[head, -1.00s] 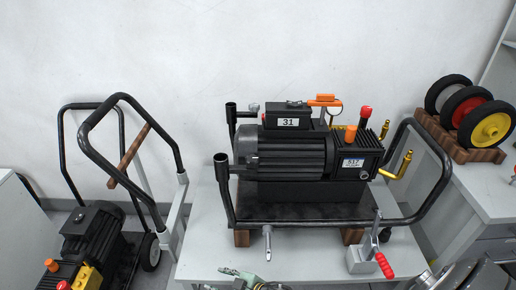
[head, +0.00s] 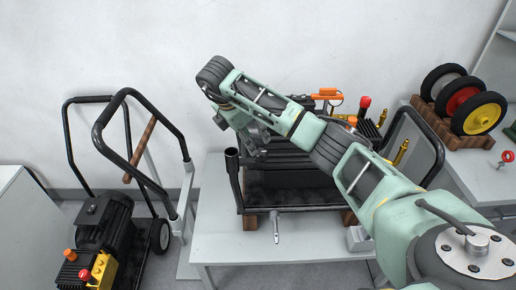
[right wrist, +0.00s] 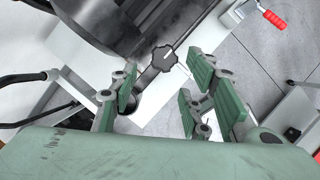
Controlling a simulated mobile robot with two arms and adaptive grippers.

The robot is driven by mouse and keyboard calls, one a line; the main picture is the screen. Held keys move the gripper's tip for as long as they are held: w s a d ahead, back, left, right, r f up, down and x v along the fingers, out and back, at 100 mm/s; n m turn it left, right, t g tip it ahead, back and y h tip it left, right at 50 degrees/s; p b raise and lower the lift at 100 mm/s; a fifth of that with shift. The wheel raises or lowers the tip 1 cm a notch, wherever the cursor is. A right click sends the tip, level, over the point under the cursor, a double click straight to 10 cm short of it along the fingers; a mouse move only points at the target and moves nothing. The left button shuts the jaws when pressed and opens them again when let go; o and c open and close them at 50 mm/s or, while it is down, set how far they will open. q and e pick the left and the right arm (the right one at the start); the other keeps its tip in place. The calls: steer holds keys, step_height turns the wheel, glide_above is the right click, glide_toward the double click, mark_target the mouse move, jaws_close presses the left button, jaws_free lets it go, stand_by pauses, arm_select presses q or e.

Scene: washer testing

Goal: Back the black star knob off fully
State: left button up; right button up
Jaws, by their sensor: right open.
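The black star knob (right wrist: 164,58) shows in the right wrist view, on the end of a dark bar or rod beside the motor's round housing. My right gripper (right wrist: 163,74) is open and empty, its green-padded fingers on either side of the view, with the knob between and beyond the tips. I cannot tell how far the tips are from the knob. In the head view my right arm crosses the pump unit (head: 285,180), with the right gripper (head: 250,140) at its left end. The knob is hidden there. My left gripper is out of view.
The pump unit sits in a black tubular frame (head: 436,150) on a light table (head: 225,235). A red-handled clamp (right wrist: 271,18) shows in the wrist view. A second cart (head: 120,240) stands at left. Wheels on a wooden rack (head: 440,127) stand at right. The front table area is partly clear.

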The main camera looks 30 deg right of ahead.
mark_target(259, 151)
steer(key=p+x, duration=0.1)
steer(key=x, duration=0.6)
steer(key=shift+f+p, duration=0.1)
steer(key=shift+p, duration=0.2)
steer(key=shift+c, duration=0.3)
steer(key=c, duration=1)
